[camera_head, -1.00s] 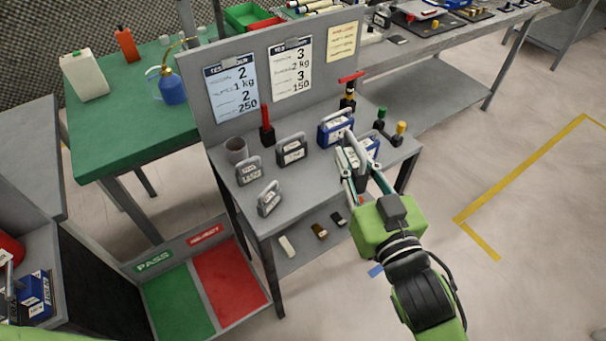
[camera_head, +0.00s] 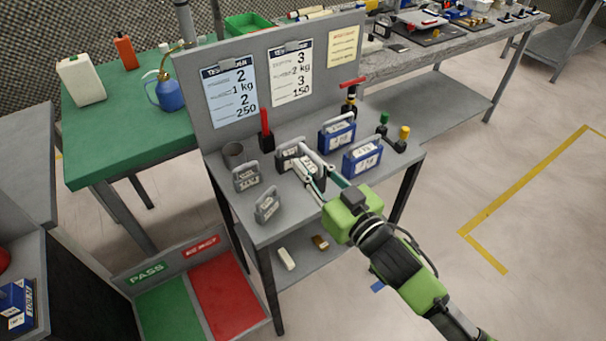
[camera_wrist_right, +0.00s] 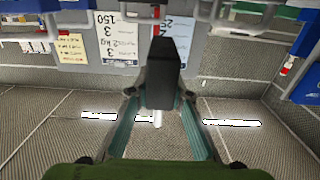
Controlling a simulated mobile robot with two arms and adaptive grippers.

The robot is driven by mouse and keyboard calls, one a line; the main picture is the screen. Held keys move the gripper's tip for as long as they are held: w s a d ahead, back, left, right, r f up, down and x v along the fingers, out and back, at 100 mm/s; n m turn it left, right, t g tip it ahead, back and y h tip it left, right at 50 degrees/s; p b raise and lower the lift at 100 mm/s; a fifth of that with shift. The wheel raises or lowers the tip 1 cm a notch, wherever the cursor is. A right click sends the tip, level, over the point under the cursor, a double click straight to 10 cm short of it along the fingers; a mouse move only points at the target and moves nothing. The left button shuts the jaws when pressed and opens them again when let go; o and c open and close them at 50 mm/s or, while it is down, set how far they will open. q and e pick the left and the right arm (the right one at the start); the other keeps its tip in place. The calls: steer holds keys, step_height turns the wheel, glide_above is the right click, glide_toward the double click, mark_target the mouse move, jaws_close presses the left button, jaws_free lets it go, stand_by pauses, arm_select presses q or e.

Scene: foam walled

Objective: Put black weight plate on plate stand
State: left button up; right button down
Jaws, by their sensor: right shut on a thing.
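My right gripper (camera_head: 308,168) is over the grey bench, beside the dark weight with a handle (camera_head: 285,152) and overlapping it in the head view. In the right wrist view, the fingers (camera_wrist_right: 160,92) are closed on a black block (camera_wrist_right: 165,65), seen edge-on, which looks like the black weight plate. Its face is hidden there. No plate stand can be named for sure; an upright red post on a black base (camera_head: 266,132) stands behind the dark weight. My left gripper is not in view.
A notice panel (camera_head: 222,140) rises behind.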

mark_target(315, 168)
steer(key=w+f, duration=0.2)
steer(key=w+d+f, duration=0.1)
steer(key=w+f, duration=0.1)
steer(key=f, duration=0.1)
steer(key=shift+w, duration=0.35)
steer(key=shift+w+f, duration=0.15)
steer(key=shift+f, duration=1.6)
steer(key=shift+f, duration=0.1)
steer(key=c, duration=2.1)
jaws_free()
steer(key=shift+d+f, duration=0.1)
steer(key=shift+f, duration=0.2)
steer(key=shift+o, duration=1.3)
